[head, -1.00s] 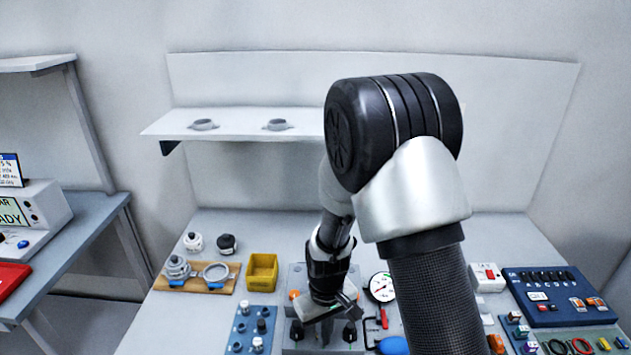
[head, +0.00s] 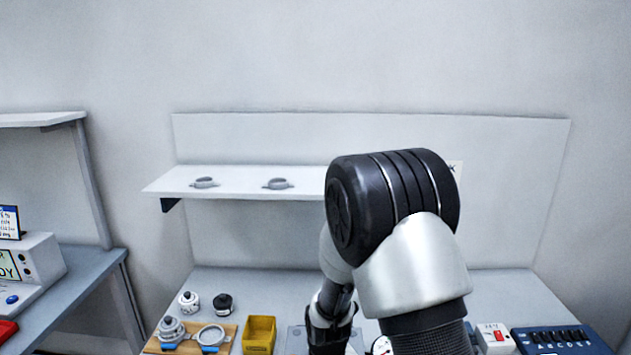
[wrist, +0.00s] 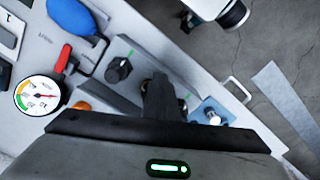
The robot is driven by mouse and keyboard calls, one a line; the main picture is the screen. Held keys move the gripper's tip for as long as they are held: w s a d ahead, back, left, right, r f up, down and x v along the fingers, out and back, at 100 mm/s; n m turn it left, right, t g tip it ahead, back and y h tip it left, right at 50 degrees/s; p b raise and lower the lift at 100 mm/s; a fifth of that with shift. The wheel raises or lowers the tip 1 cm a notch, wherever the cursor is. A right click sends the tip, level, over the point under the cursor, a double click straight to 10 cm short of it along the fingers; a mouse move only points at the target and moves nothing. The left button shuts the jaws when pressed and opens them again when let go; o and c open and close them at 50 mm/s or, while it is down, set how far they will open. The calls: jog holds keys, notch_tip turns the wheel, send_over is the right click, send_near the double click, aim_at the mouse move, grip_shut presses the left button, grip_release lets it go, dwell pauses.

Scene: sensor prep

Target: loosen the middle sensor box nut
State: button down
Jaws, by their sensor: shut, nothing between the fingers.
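The grey sensor box (wrist: 140,58) lies under my gripper in the wrist view. A black knob-like nut (wrist: 118,68) stands on it, left of the fingers. My gripper (wrist: 162,92) is shut and empty, its dark fingers over the box. The fingers hide the part of the box behind them, and I cannot make out the middle nut. Whether the fingertips touch anything cannot be told. In the head view only a pale edge of the box (head: 296,342) shows beside my wrist, and the fingers are below the picture.
A dial gauge (wrist: 38,95), a red-handled tool (wrist: 62,58) and a blue bulb (wrist: 72,14) lie beside the box. A blue plate with a silver fitting (wrist: 213,117) is on its other side. In the head view, a yellow bin (head: 259,336) and a wooden board (head: 154,346) stand left.

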jog(key=shift+w+d, duration=0.25)
jog(key=shift+w+d+b, duration=0.2)
jog(key=shift+d+b, duration=0.2)
jog(key=shift+b, duration=0.1)
jog(key=shift+w+d, duration=0.3)
jog(key=shift+w+r+b, duration=0.1)
jog(key=shift+b, duration=0.2)
jog(key=shift+d, duration=0.2)
jog(key=shift+s+d, duration=0.1)
jog(key=shift+s, duration=0.1)
jog(key=shift+s+r, duration=0.1)
jog(key=shift+r, duration=0.15)
jog(key=shift+s+d+r+p, duration=0.1)
jog(key=shift+r+p, duration=1.8)
jog(key=shift+r, duration=0.75)
